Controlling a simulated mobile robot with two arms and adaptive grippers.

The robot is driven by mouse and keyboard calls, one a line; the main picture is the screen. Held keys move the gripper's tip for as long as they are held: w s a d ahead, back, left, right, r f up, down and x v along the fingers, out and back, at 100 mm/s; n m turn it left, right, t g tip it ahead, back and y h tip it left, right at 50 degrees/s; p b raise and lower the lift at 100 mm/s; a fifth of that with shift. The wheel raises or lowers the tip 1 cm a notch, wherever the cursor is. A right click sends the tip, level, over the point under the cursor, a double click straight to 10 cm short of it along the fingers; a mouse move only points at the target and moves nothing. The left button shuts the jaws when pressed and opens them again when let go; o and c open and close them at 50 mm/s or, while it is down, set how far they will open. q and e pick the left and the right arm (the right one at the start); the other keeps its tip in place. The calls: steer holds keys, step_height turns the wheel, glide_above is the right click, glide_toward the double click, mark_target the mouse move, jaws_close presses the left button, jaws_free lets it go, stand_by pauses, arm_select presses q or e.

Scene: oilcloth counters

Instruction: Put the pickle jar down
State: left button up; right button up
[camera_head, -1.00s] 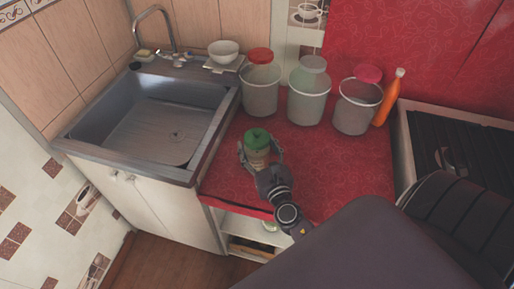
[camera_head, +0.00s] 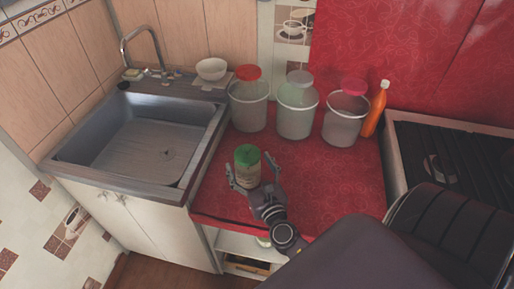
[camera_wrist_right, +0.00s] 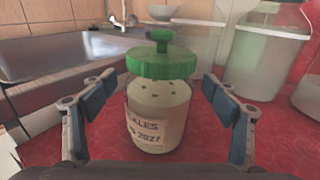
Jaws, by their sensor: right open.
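The pickle jar (camera_head: 247,172) stands upright on the red counter (camera_head: 325,185), close to the sink. It has a green lid and a pale body. In the wrist view there is a gap between each finger and the jar. My left gripper is not in view.
Three buckets with lids, such as the red-lidded one (camera_head: 249,104), stand along the back of the counter. An orange bottle (camera_head: 376,109) stands beside them. The sink (camera_head: 140,135) is at left and a dark stove (camera_head: 450,155) at right. The counter right of the jar is clear.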

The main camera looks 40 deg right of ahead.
steer(key=b+v, duration=0.2)
steer(key=v, duration=0.7)
steer(key=shift+s+f+b, duration=0.1)
steer(key=shift+s+b, duration=0.25)
steer(key=shift+b, duration=0.05)
steer(key=shift+s+a+r, duration=0.25)
steer(key=shift+s, duration=0.3)
